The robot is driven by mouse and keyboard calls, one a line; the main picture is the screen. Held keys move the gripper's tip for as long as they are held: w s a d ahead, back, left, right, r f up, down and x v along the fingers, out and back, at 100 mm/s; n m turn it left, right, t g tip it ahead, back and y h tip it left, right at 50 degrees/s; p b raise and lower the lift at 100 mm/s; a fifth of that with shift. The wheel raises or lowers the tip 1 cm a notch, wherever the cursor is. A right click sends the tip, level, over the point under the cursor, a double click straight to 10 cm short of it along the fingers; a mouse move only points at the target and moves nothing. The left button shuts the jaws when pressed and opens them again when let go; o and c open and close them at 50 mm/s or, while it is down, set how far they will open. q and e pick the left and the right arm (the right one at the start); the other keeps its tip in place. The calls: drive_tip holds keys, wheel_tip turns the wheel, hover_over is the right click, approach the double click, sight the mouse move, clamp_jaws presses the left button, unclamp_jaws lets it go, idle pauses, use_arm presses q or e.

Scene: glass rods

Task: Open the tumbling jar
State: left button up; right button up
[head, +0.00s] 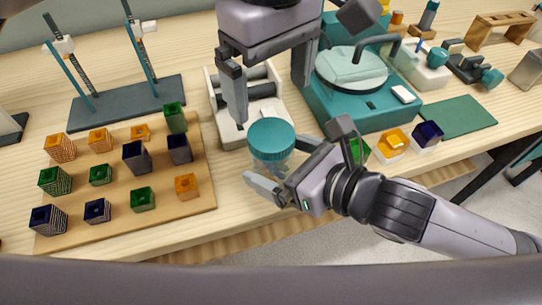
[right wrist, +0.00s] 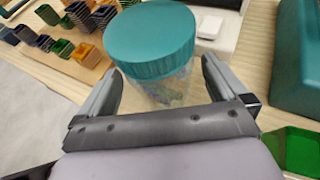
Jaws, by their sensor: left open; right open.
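The tumbling jar (head: 271,145) has a teal lid and a clear body, and stands upright near the table's front edge, before the white roller stand. In the right wrist view the jar (right wrist: 160,85) sits between the fingers of my right gripper (right wrist: 160,92), with small bits visible through its wall. My right gripper (head: 285,165) is open around the jar's clear body, below the lid; I cannot tell whether either finger touches it. My left gripper (head: 268,95) is open above and behind the jar, its fingers pointing down, one near the lid's left side.
A wooden board (head: 205,190) with several coloured square cups lies to the left. The white roller stand (head: 225,125) is behind the jar. A teal machine (head: 350,105) stands at the right, with an orange cup (head: 392,142) and a dark blue cup (head: 427,133) before it.

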sight(271, 134)
drive_tip(key=shift+x, duration=0.85)
clamp_jaws()
use_arm(q)
drive_tip(key=m, duration=0.4)
drive_tip(key=shift+f+m, duration=0.3)
drive_tip(key=shift+f, duration=3.7)
